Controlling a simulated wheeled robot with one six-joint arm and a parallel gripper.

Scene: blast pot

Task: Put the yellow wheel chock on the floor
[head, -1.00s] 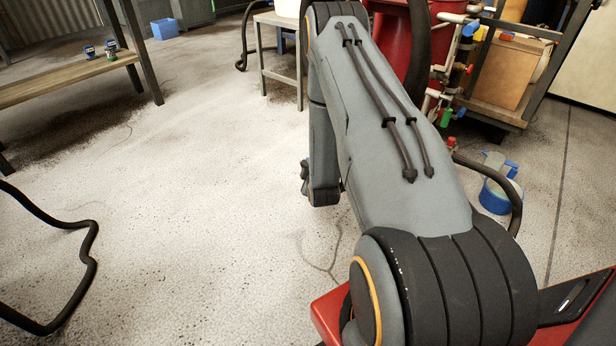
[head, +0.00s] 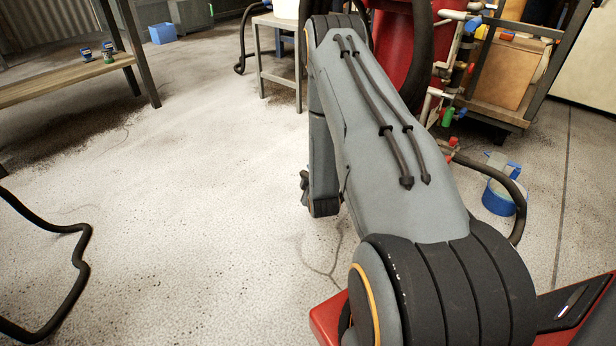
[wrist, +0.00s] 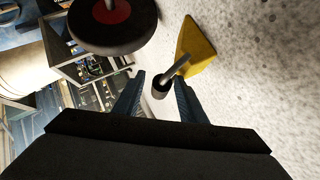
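The yellow wheel chock (wrist: 199,46) shows in the wrist view, up and right of centre, beyond my fingertips. A grey rod-like handle with a dark end (wrist: 161,84) runs from it down toward my gripper (wrist: 159,90). My gripper is open, its two fingers apart with the handle's end between them, and gaps show on both sides. I cannot tell whether the chock rests on the floor (wrist: 264,75) or is raised. The head view does not show the chock, and my fingers are not visible there.
A black wheel with a red hub (wrist: 112,14) is close to the chock, left of it in the wrist view. In the head view, a red pot (head: 402,55) with piping stands behind my arm. A black hose (head: 75,265) lies left. Open floor (head: 190,200) spreads left of my arm.

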